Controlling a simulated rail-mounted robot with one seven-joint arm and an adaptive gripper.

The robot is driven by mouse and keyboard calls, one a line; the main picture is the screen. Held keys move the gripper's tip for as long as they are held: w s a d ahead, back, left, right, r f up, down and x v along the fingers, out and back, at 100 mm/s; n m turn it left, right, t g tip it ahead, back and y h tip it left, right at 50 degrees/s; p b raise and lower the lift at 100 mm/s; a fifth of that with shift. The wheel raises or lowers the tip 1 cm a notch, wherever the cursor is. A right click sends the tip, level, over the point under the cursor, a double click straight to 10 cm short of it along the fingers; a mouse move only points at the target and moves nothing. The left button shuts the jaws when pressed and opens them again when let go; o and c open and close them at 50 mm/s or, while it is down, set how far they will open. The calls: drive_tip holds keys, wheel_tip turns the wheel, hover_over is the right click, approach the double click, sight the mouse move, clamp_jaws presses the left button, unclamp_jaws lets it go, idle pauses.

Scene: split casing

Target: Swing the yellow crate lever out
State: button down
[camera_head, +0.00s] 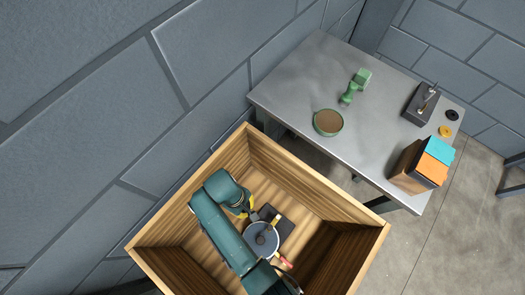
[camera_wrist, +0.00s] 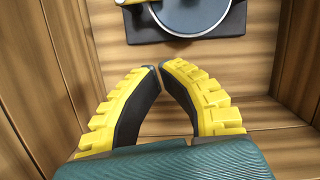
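The open wooden crate (camera_head: 345,212) holds a round grey disc (camera_head: 262,240) on a dark square plate (camera_head: 286,226). The disc (camera_wrist: 192,14) and plate (camera_wrist: 230,28) also show at the top of the wrist view. A small yellow part (camera_head: 275,221) sits at the disc's edge, and a red-and-yellow piece (camera_head: 285,263) lies at its lower right; I cannot tell which is the lever. A yellow bit (camera_wrist: 155,8) is cut off by the wrist view's top edge. My gripper (camera_wrist: 159,67) is inside the crate, apart from the disc, its yellow fingertips together with nothing between them.
The crate walls stand close around my arm. A grey table (camera_head: 285,88) behind holds a green-rimmed round dish (camera_head: 328,122), a green tool (camera_head: 355,86), a dark switch box (camera_head: 420,104), and a blue-and-orange box (camera_head: 424,162). A block wall rises at left.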

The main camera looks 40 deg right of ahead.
sight(274, 223)
drive_tip(key=s+f+b, duration=0.1)
drive_tip(key=f+b, duration=0.1)
drive_tip(key=f, duration=0.1)
drive_tip(key=s+d+f+b, duration=0.1)
drive_tip(key=s+f+b, duration=0.1)
drive_tip(key=f, duration=0.1)
drive_tip(key=s+d+f+b, duration=0.1)
drive_tip(key=s+f+b, duration=0.1)
drive_tip(key=f, duration=0.2)
drive_tip(key=shift+s+d, duration=0.15)
drive_tip(key=shift+d, duration=0.1)
drive_tip(key=shift+s+d, duration=0.1)
drive_tip(key=shift+s, duration=0.15)
drive_tip(key=shift+r, duration=0.1)
drive_tip(key=shift+s+r+p, duration=0.1)
drive_tip(key=shift+s+p, duration=0.05)
drive_tip(key=shift+p, duration=0.15)
drive_tip(key=shift+s+n, duration=0.1)
drive_tip(key=shift+n, duration=0.2)
